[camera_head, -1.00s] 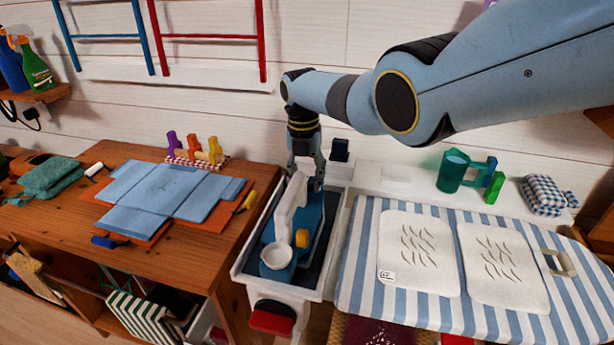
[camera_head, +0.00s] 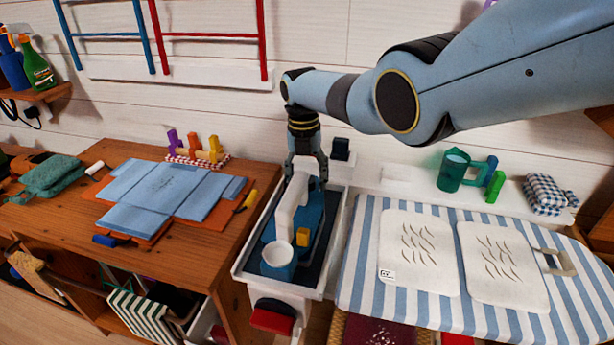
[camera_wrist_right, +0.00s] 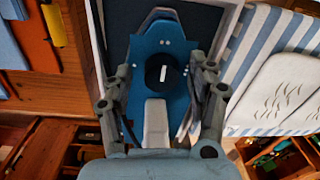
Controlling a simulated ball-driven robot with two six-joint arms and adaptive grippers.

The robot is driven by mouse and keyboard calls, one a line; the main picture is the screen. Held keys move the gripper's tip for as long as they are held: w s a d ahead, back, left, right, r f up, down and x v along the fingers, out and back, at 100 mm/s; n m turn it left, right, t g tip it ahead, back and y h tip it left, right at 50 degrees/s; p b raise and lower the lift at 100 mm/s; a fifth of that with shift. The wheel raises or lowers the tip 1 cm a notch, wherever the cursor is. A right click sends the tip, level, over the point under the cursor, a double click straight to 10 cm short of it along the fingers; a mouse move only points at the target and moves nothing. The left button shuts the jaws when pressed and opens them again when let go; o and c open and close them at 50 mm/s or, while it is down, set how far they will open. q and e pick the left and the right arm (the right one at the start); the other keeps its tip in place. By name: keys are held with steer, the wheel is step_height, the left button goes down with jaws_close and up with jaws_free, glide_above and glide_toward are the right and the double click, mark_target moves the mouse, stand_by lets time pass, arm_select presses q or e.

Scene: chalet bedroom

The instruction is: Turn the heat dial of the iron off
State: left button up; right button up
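The iron (camera_head: 311,216) lies in a white-rimmed tray with a dark floor (camera_head: 240,268). It has a blue body, a white handle (camera_head: 287,217), a yellow part (camera_head: 303,237) and a round white cup-like part at its near end. In the right wrist view, the iron's black round dial (camera_wrist_right: 151,72) with a white mark faces the camera. My right gripper (camera_head: 306,176) points down at the iron's far end. Its fingers are apart, on either side of the dial in the wrist view (camera_wrist_right: 162,82); contact cannot be told. My left gripper is out of view.
The striped ironing board (camera_head: 358,255) with two white cloths is right of the tray. A wooden table (camera_head: 160,258) with blue cloths is to the left. My right arm spans the upper right.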

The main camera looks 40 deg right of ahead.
step_height(320, 180, up, 12)
steer(key=shift+w+a, duration=0.15)
steer(key=shift+a, duration=0.05)
stand_by(0.5)
stand_by(0.4)
